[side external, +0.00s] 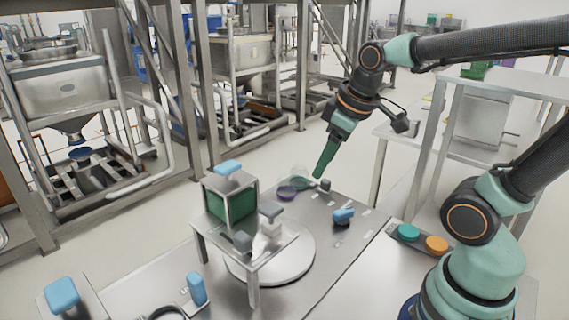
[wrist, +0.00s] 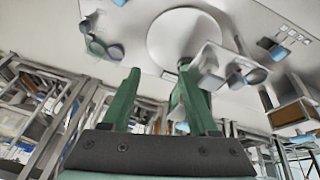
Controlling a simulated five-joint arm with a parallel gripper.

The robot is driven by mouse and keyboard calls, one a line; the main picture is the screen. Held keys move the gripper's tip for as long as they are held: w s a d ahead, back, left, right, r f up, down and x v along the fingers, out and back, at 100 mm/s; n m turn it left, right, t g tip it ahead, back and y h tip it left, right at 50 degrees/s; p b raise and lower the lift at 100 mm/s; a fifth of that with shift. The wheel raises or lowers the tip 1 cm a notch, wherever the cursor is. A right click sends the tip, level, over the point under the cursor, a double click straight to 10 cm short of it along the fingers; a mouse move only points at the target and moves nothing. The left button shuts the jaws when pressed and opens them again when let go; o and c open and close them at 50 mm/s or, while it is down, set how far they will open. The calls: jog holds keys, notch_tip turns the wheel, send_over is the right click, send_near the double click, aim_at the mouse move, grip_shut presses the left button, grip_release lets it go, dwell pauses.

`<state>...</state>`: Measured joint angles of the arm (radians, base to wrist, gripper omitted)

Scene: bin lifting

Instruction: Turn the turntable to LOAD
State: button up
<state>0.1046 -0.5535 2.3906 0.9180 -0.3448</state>
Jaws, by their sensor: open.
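The turntable is most likely the pale round disc (side external: 298,262) low on the metal bench, and it also shows in the wrist view (wrist: 178,35). A metal stand with legs (side external: 270,243) covers part of it; I cannot tell whether the stand rests on the disc. A framed green bin (side external: 228,203) with a blue top handle sits on the stand. My gripper (side external: 319,172) is above the bench, behind and to the right of the bin, apart from the disc. Its two green fingers (wrist: 157,80) are open. I cannot read any LOAD mark.
A blue-handled part (side external: 343,215) and a purple ring (side external: 287,192) are on the bench. Teal (side external: 409,231) and orange (side external: 437,244) buttons are at the right. A blue upright part (side external: 197,289) is at the front. Metal frames stand behind.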

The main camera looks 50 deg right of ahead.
jog(key=w+d+f+n+g, duration=0.2)
jog(key=d+f+n, duration=0.25)
jog(key=d, duration=0.25)
jog(key=n+g, duration=0.2)
jog(key=n, duration=0.4)
send_over(343, 210)
notch_tip(343, 210, down, 5)
notch_tip(343, 210, down, 12)
jog(key=shift+r, duration=0.25)
grip_shut()
